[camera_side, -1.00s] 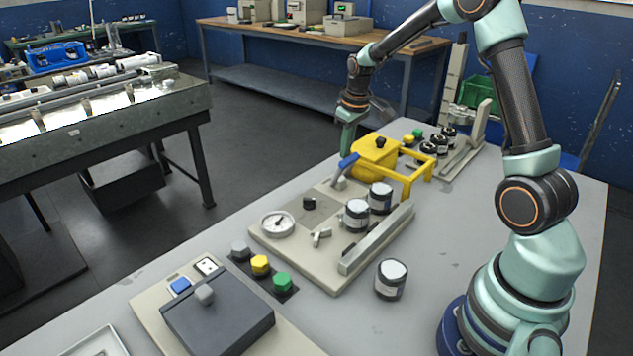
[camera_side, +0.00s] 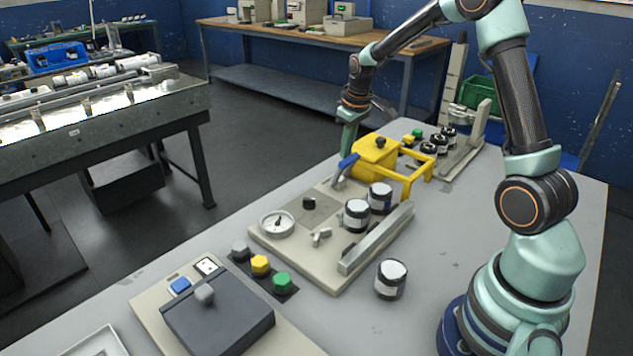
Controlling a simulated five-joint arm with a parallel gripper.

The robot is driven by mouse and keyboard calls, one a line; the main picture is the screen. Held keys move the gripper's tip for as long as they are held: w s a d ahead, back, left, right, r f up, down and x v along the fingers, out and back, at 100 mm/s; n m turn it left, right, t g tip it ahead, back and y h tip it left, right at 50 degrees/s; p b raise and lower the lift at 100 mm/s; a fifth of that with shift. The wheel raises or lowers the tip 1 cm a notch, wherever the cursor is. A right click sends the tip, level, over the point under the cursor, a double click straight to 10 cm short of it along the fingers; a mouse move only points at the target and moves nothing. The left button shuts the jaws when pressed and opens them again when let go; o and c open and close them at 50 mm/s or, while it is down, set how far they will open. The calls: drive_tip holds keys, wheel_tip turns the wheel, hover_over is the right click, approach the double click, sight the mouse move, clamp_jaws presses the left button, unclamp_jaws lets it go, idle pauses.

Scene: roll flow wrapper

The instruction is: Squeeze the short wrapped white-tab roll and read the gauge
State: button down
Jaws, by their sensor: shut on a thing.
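My gripper (camera_side: 347,146) points down and is shut on the blue lever handle (camera_side: 348,161), beside the yellow housing. The lever rises from a beige plate (camera_side: 277,253). A round white gauge (camera_side: 277,223) with a dark needle lies at the plate's left end; its scale is too small to read. Two dark rolls with white tops, one nearer (camera_side: 357,216) and one farther (camera_side: 381,198), stand upright on the plate. A third such roll (camera_side: 391,280) stands on the table in front of the plate. Tabs and wrapping cannot be made out at this size.
A yellow housing with a frame (camera_side: 376,158) stands behind the rolls, and a metal rail (camera_side: 376,238) runs along the plate's front. Several dark rolls (camera_side: 428,149) stand farther back. Grey, yellow and green buttons (camera_side: 260,265) and a dark-lidded box (camera_side: 218,315) lie nearer.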

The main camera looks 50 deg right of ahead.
drive_tip(key=s+r, duration=0.5)
drive_tip(key=r, duration=0.1)
drive_tip(key=shift+s, duration=0.15)
idle(0.7)
drive_tip(key=shift+r, duration=0.1)
